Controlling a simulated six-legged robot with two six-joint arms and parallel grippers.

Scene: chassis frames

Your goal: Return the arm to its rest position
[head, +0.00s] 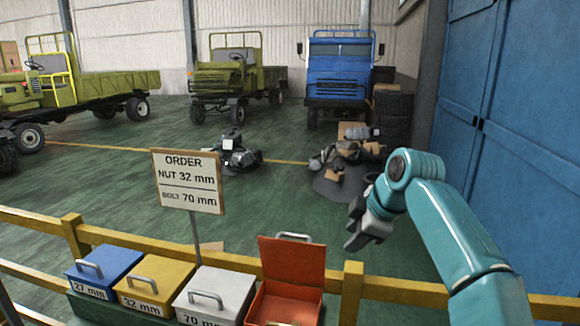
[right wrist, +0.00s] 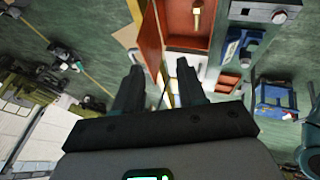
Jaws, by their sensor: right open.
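My right arm (head: 455,235) reaches in from the lower right in the head view, bent at the wrist. Its gripper (head: 368,232) hangs in the air beyond the yellow rail, to the right of the open red box (head: 290,262). In the right wrist view its two dark fingers (right wrist: 159,75) stand apart with nothing seen between them. The red box also shows there (right wrist: 150,40), with a brass-coloured bolt-like piece (right wrist: 197,17) in it. My left gripper is in neither view.
Closed blue (head: 100,268), yellow (head: 155,285) and grey (head: 215,292) boxes stand left of the red one. An order sign (head: 188,180) reads nut 32 mm, bolt 70 mm. A yellow rail (head: 400,290) crosses behind. A blue door (head: 515,130) stands at the right.

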